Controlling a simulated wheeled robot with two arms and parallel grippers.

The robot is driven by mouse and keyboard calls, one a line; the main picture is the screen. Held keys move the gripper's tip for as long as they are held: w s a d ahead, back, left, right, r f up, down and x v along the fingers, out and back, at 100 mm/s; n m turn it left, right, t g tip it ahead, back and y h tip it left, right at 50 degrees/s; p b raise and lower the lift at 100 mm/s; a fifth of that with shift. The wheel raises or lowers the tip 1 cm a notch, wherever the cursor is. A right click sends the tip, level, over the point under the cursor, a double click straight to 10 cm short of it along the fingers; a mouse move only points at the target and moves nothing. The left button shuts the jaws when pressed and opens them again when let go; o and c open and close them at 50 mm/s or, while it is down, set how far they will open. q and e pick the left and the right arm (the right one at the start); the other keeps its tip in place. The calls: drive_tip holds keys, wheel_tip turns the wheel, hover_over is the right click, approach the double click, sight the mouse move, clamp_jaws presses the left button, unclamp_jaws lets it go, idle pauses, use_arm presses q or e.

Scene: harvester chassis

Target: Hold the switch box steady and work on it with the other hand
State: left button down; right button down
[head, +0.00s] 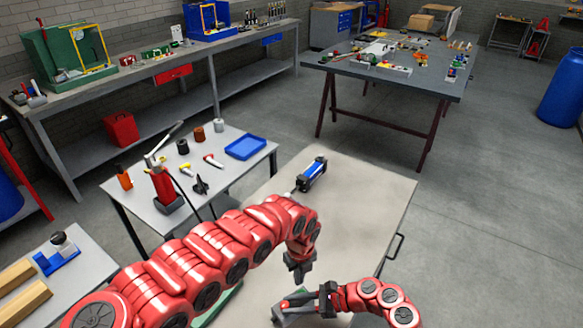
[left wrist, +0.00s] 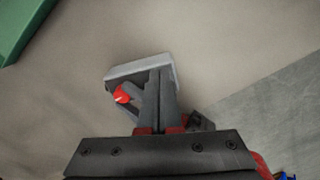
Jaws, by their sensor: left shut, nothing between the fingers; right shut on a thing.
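The switch box (left wrist: 135,73) is a small grey box with a red knob (left wrist: 122,94) in the left wrist view. In the head view the box (head: 292,309) is small and partly hidden at the front of the bench. My right gripper (head: 300,303) comes from the right and is shut on it. My left gripper (head: 299,276) points down just above the box, shut and empty. Its closed fingers (left wrist: 158,88) cover part of the box in the left wrist view; I cannot tell whether they touch it.
The grey bench (head: 355,200) is mostly bare. A blue and black cylinder (head: 313,174) lies at its back, and a green object (head: 216,306) is partly hidden behind my left arm. A side table with a blue tray (head: 246,147) and tools stands left.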

use_arm(q)
drive_tip(key=shift+f, duration=0.8)
drive_tip(key=shift+s+d, duration=0.15)
drive_tip(key=shift+s, duration=0.2)
drive_tip(key=shift+s+a, duration=0.3)
idle(0.8)
drive_tip(key=shift+w+a, duration=0.1)
drive_tip(key=shift+w, duration=0.05)
drive_tip(key=shift+w+a+r, duration=0.1)
drive_tip(key=shift+w+a, duration=0.05)
drive_tip(key=shift+w, duration=0.1)
use_arm(e)
drive_tip(key=shift+w, duration=0.1)
use_arm(q)
wheel_tip(320, 180, up, 6)
drive_tip(key=shift+f, duration=0.1)
drive_tip(key=shift+w, duration=0.1)
